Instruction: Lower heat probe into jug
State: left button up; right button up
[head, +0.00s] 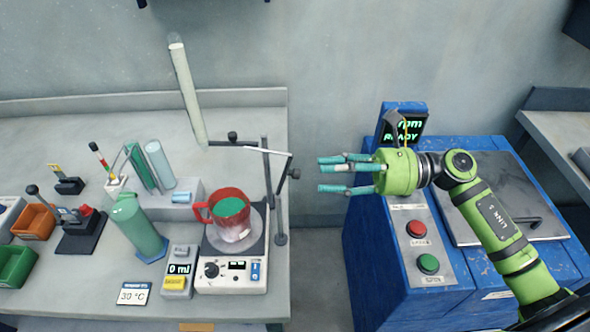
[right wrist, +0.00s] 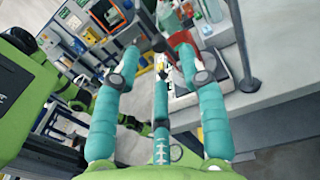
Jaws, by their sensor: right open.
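A red jug (head: 208,213) with green contents stands on the round plate of a white heater (head: 228,275) in the head view. A dark stand with jointed rods (head: 267,170) is beside the jug, at the table's right edge. A thin pale rod (head: 265,151) lies nearly level on it, above and behind the jug; it may be the heat probe, but I cannot tell for sure. My right gripper (head: 322,174) is open and empty, pointing left, to the right of the stand and apart from it. The jug also shows beyond the fingers in the right wrist view (right wrist: 181,38). My left gripper is out of view.
A tall pale tube (head: 187,95) rises behind the jug. A green bottle (head: 139,230), a "0 ml" box (head: 178,270) and a 39 °C card (head: 134,293) are to its left. A blue machine (head: 378,265) stands right, across a gap from the grey table (head: 60,140).

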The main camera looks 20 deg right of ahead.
aim_at(294, 177)
jog(key=p+x, duration=0.3)
jog(key=x, duration=0.3)
jog(key=shift+r+p, duration=0.15)
jog(key=shift+p, duration=0.15)
jog(key=shift+a, duration=0.4)
grip_shut()
